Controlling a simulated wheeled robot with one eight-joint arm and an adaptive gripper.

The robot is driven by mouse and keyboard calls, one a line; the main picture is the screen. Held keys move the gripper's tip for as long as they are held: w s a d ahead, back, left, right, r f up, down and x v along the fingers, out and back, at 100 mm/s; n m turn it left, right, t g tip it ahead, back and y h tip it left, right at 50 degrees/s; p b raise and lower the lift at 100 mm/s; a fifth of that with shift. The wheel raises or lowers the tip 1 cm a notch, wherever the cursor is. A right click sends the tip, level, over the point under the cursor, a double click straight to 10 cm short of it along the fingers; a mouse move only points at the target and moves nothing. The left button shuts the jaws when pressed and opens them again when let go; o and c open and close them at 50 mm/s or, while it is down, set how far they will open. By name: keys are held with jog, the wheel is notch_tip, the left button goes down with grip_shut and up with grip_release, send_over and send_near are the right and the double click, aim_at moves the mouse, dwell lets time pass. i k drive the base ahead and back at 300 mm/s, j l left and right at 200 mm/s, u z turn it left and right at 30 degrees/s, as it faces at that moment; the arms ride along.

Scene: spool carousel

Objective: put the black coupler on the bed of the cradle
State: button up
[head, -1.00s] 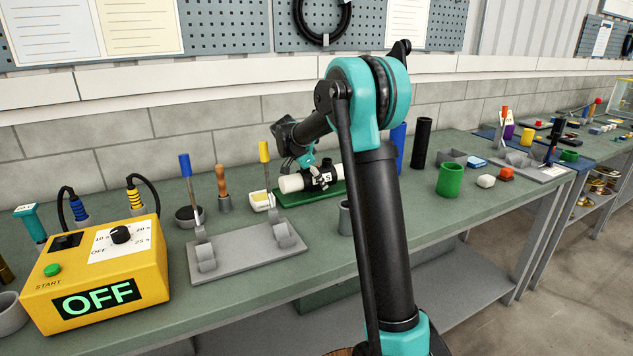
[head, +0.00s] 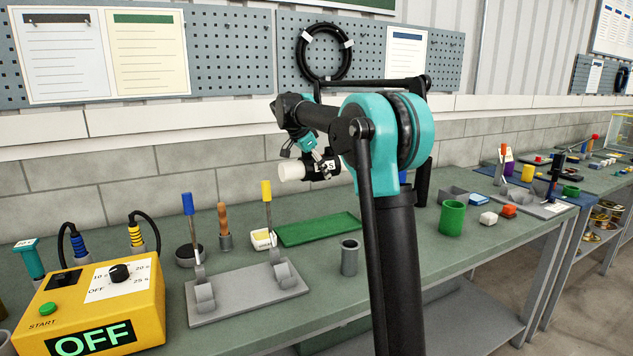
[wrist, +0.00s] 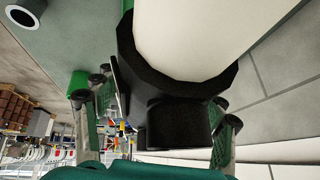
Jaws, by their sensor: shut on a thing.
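The black coupler (head: 324,167) is in my gripper (head: 318,160), raised well above the green tray on the bench. A white cylinder (head: 292,171) sticks out of its left side. In the wrist view the coupler (wrist: 178,122) wraps around the white cylinder (wrist: 190,38), and its block is between the fingers of my gripper (wrist: 160,118). The grey cradle (head: 235,304) lies in front and to the left, a flat plate with two rounded saddles and levers with blue and yellow handles. Its saddles look empty. My arm hides part of the bench.
The green tray (head: 318,230) is empty. A grey cup (head: 349,258) stands right of the cradle. A yellow control box (head: 95,305) reading OFF stands left of it. A wooden-handled tool (head: 224,225) stands behind the cradle. A green cup (head: 451,219) is to the right.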

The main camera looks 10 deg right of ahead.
aim_at(247, 291)
jog(key=k+l, duration=0.25)
jog(key=k, duration=0.2)
jog(key=k+l, duration=0.2)
jog(key=k, duration=0.3)
jog(key=k+l, duration=0.25)
jog(key=k, duration=0.2)
